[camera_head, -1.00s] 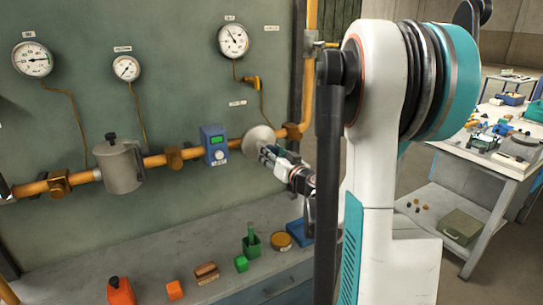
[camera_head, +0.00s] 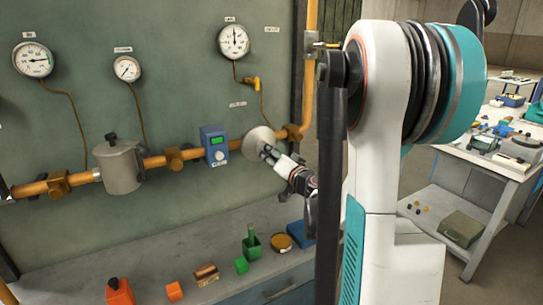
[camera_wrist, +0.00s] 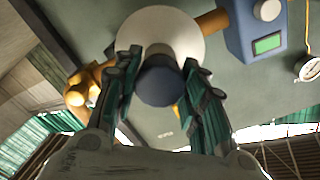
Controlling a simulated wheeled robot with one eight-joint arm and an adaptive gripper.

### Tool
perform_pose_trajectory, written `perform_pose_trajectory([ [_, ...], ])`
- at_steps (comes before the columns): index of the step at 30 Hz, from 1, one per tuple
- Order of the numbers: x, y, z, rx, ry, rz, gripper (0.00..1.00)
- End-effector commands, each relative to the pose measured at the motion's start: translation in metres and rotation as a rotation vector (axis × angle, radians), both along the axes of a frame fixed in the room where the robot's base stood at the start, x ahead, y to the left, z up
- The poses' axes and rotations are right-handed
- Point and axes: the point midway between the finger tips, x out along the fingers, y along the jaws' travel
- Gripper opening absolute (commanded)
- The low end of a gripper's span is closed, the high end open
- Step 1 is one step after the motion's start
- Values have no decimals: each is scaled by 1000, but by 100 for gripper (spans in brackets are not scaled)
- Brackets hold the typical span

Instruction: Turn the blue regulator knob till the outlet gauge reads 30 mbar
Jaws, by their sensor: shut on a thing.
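The round pale regulator body (camera_head: 258,141) sits on the orange pipe, right of the blue box. Its dark blue knob (camera_wrist: 160,82) is between my two fingers in the wrist view, with the pale disc behind it. In the head view the knob is hidden by my gripper (camera_head: 266,151). My gripper (camera_wrist: 160,74) is shut on the knob, one finger at each side. The gauge at upper right (camera_head: 233,41), above the regulator, most likely the outlet gauge, has its needle about straight up. Its label and numbers are too small to read.
Two other gauges (camera_head: 33,59) (camera_head: 127,69) hang on the panel to the left. A blue box with a display (camera_head: 214,145) is close beside the regulator. A yellow valve handle (camera_head: 251,83) is above. Several small items stand on the bench (camera_head: 150,249) below.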

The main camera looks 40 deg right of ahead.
Motion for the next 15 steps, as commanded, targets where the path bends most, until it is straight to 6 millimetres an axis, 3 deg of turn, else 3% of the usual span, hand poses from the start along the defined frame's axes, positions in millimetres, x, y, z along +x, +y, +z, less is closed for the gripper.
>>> perform_pose_trajectory([
  [6, 0, 0, 0, 0, 0, 0, 15],
  [7, 0, 0, 0, 0, 0, 0, 41],
  [9, 0, 0, 0, 0, 0, 0, 56],
  [15, 0, 0, 0, -1, 0, 0, 59],
])
